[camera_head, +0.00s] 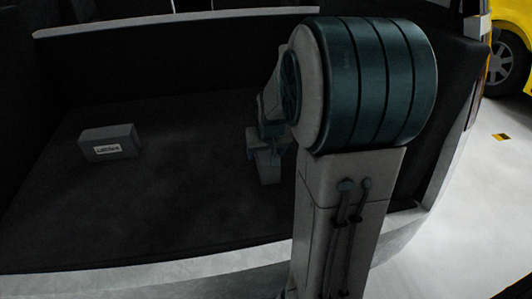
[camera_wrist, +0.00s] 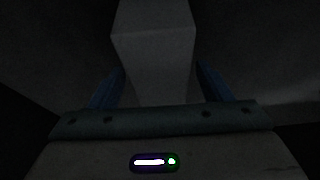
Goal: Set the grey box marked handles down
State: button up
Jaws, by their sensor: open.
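A grey box (camera_wrist: 152,55) stands between the two blue fingers of my gripper (camera_wrist: 161,68) in the wrist view. The fingers are open, with dark gaps between them and the box's sides. In the head view, my gripper (camera_head: 265,147) points down over the dark cargo floor, partly hidden by my own arm. The grey box (camera_head: 268,167) shows just below it and appears to rest on the floor. No marking is visible on this box, so I cannot read its label.
Another grey box (camera_head: 110,143) with a white label sits on the dark cargo floor (camera_head: 170,200) at the left; its lettering is too small to read surely. Floor between the boxes is clear. A pale sill (camera_head: 150,279) edges the front. A yellow vehicle (camera_head: 513,50) stands at far right.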

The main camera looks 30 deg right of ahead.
jog(key=p+v, duration=0.2)
jog(key=v, duration=0.6)
jog(key=shift+s+r, duration=0.1)
jog(key=shift+r, duration=0.25)
jog(key=shift+s+a+r, duration=0.1)
jog(key=shift+s+r, duration=0.05)
jog(key=shift+r, duration=0.2)
jog(key=shift+s+a+r, duration=0.1)
jog(key=shift+s+a, duration=0.1)
jog(key=shift+a, duration=0.1)
jog(key=s+a+f+n+g+y, duration=0.1)
jog(key=s+a+f+n+g, duration=0.1)
jog(key=s+a, duration=1)
jog(key=s+f+n, duration=0.1)
jog(key=s, duration=0.1)
jog(key=shift+s+g, duration=0.35)
jog(key=shift+g, duration=0.05)
